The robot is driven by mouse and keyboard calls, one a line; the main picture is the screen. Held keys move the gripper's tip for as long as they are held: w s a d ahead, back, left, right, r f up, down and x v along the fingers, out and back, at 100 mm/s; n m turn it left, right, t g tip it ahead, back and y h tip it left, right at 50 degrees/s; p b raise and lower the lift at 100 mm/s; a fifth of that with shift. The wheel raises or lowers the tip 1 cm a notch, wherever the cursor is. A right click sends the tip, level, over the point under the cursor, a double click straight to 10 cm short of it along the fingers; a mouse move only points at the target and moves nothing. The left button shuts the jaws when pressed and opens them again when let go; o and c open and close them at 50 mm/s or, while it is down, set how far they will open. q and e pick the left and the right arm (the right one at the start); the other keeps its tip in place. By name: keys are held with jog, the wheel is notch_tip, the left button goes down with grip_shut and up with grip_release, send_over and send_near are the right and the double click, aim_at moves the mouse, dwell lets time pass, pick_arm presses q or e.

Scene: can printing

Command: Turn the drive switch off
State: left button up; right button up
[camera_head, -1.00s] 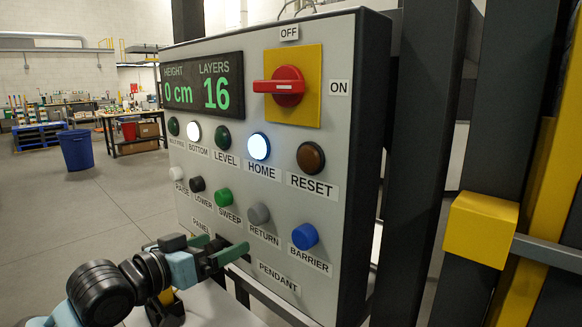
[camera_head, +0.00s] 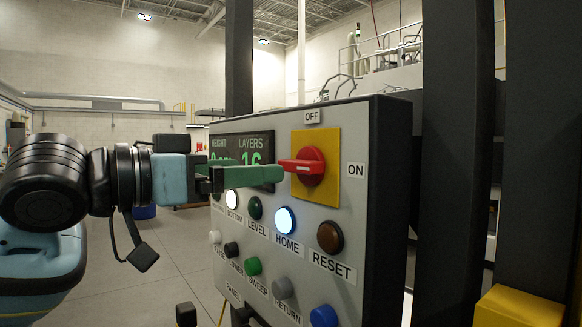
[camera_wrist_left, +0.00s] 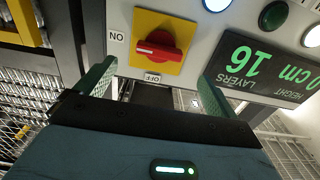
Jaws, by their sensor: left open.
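The drive switch is a red rotary knob (camera_head: 309,166) on a yellow square plate (camera_head: 329,182). Its handle lies horizontal, in line with the ON label (camera_head: 355,170) at the right; the OFF label (camera_head: 312,117) is above the plate. My left gripper (camera_head: 274,174) is open with green fingers, just left of the knob in the head view. In the left wrist view, upside down, the knob (camera_wrist_left: 158,48) sits ahead between the spread fingers (camera_wrist_left: 155,78), apparently apart from them. My right gripper is not in view.
The grey control panel (camera_head: 378,235) carries a HEIGHT/LAYERS display (camera_head: 258,148), partly hidden by my gripper, and several buttons. Dark posts (camera_head: 459,160) and a yellow block (camera_head: 518,308) stand right of the panel.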

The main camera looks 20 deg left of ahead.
aim_at(292, 167)
pick_arm(q)
jog(key=shift+x, duration=3.9)
jog(key=c, duration=1)
